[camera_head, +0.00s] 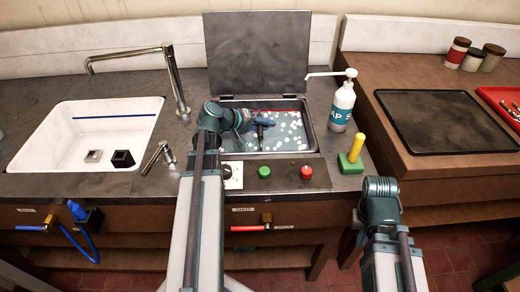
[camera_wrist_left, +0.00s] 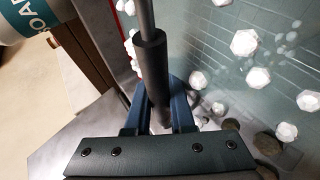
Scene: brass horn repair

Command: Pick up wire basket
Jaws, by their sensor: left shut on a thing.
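The wire basket (camera_wrist_left: 225,45) is in the square tank on the counter; its thin mesh shows in the left wrist view, with white faceted pieces around it. Its handle, a grey rod with a black sleeve (camera_wrist_left: 150,62), stands up between my blue fingers. My left gripper (camera_wrist_left: 162,105) is shut on that black sleeve. In the head view, my left gripper (camera_head: 262,124) is over the tank, and the dark handle (camera_head: 261,138) shows below it. Most of the basket's outline is hard to make out. Of my right arm only the links show at lower right; its gripper does not show.
The tank (camera_head: 312,140) has a raised lid (camera_head: 258,52) behind it. A soap bottle (camera_head: 342,108) and a yellow peg on a green block (camera_head: 351,160) stand to its right. Green (camera_head: 264,172) and red (camera_head: 306,172) buttons sit in front. A white sink (camera_head: 60,120) is left.

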